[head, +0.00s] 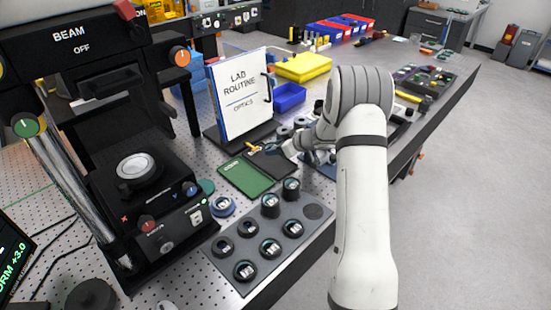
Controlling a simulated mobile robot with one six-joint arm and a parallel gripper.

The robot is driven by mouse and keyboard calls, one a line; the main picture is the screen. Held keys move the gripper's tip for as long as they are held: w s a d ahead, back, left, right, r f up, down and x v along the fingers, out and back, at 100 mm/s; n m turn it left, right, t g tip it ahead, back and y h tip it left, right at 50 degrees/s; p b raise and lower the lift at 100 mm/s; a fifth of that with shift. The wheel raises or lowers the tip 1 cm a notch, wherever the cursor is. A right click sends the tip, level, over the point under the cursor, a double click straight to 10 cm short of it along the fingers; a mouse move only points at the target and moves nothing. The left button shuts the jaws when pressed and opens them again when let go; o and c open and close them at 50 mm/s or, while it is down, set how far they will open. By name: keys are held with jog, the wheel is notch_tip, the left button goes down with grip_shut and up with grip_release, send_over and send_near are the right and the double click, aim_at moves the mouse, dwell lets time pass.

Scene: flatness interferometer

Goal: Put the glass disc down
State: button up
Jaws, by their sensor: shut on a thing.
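My gripper (318,156) is low over the bench beyond the green booklet, partly hidden by my own forearm. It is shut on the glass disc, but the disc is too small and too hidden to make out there. A round pale disc in a ring (136,166) sits on the stage of the black interferometer (165,190) at left. A grey tray (252,283) in front holds several dark round holders with glassy centres. One dark round spot on this tray (313,211), at its right corner, is empty.
A green booklet (246,174) and a dark mat lie between the tray and my gripper. Blue (289,97) and yellow bins (304,67) are further back. The floor at right is clear.

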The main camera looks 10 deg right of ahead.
jog(key=shift+f, duration=2.65)
jog(key=shift+s, duration=0.1)
jog(key=shift+f, duration=0.15)
jog(key=o, duration=0.8)
jog(key=b+v, duration=0.1)
jog(key=v, duration=1.1)
jog(key=shift+r, duration=0.25)
